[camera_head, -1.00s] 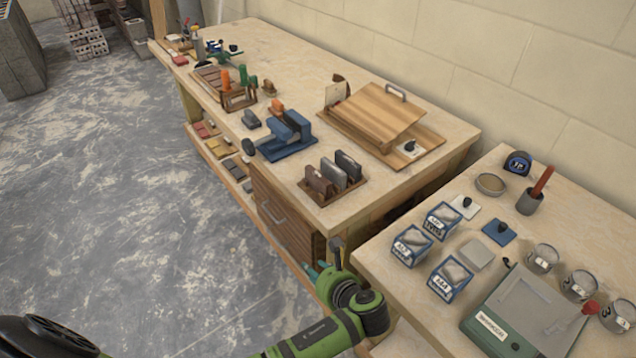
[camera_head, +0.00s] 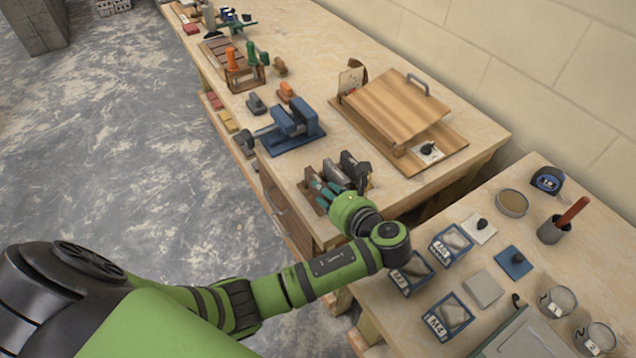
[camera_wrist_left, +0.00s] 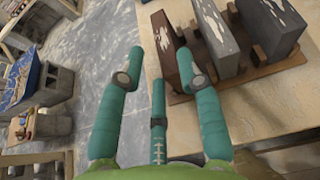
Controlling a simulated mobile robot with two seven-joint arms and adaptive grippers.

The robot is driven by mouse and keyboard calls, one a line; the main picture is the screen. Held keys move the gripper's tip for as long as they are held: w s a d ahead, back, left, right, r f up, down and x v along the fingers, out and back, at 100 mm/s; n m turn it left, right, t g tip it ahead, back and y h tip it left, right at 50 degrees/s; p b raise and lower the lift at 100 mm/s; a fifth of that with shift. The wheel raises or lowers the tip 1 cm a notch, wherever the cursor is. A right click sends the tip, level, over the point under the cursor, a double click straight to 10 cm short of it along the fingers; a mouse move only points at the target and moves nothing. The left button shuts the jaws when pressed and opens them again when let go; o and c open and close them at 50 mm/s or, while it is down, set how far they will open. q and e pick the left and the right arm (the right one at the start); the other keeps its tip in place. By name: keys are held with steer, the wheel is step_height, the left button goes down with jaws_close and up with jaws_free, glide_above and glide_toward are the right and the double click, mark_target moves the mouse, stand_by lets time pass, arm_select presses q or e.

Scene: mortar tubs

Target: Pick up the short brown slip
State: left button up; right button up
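The short brown slip (camera_wrist_left: 164,42) stands on edge at the left end of a brown wooden rack (camera_wrist_left: 282,66), in the left wrist view. Two grey slips, a middle one (camera_wrist_left: 219,32) and a far one (camera_wrist_left: 275,25), stand beside it. My left gripper (camera_head: 322,190) is at the rack in the head view and largely hides the brown slip there. In the wrist view its teal fingers (camera_wrist_left: 160,58) are spread, with the brown slip's edge between the outer fingertips. I cannot tell whether they touch it. My right gripper is not in view.
A blue vice-like tool (camera_head: 290,128) stands left of the rack on the bench. A slanted wooden board (camera_head: 398,108) stands behind it. At the right, another table holds labelled blue boxes (camera_head: 410,274) and jars (camera_head: 557,300), close to my left arm.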

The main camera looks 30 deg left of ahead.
mark_target(306, 176)
arm_select(q)
steer(key=shift+w+a+f, duration=0.2)
steer(key=shift+a, duration=0.15)
steer(key=p+x, duration=0.1)
steer(key=x, duration=0.1)
steer(key=shift+w+a, duration=0.3)
steer(key=shift+x, duration=1.15)
steer(key=shift+a+f, duration=0.1)
steer(key=shift+f, duration=0.1)
jaws_close()
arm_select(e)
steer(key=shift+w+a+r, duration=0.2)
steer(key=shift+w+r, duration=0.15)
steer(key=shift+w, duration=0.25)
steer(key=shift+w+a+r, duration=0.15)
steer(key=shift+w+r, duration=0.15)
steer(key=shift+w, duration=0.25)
